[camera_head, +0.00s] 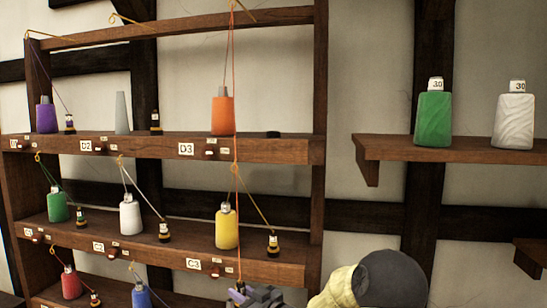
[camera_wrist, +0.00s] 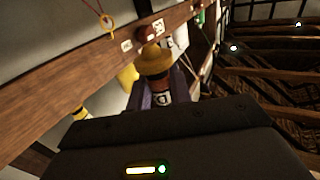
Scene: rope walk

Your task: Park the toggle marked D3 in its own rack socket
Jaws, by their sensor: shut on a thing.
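The D3 label (camera_head: 186,149) is on the front of the upper shelf (camera_head: 290,150), below an orange cone of thread (camera_head: 222,115). A dark, empty round socket (camera_head: 273,134) sits on that shelf, right of the orange cone. An orange thread runs from the top of the rack down in front of the shelves to my gripper (camera_head: 240,290), low at the bottom edge. In the wrist view, my gripper (camera_wrist: 160,92) is shut on a toggle (camera_wrist: 154,62) with a tan top, brown body and pale mark. The mark is too small to read.
Other toggles stand beside their cones, such as one by the grey cone (camera_head: 156,123) and one by the yellow cone (camera_head: 273,244). Wooden shelf fronts carry red-brown knobs (camera_head: 210,148). A right-hand shelf (camera_head: 450,148) holds green and white cones. Thin threads hang across the rack.

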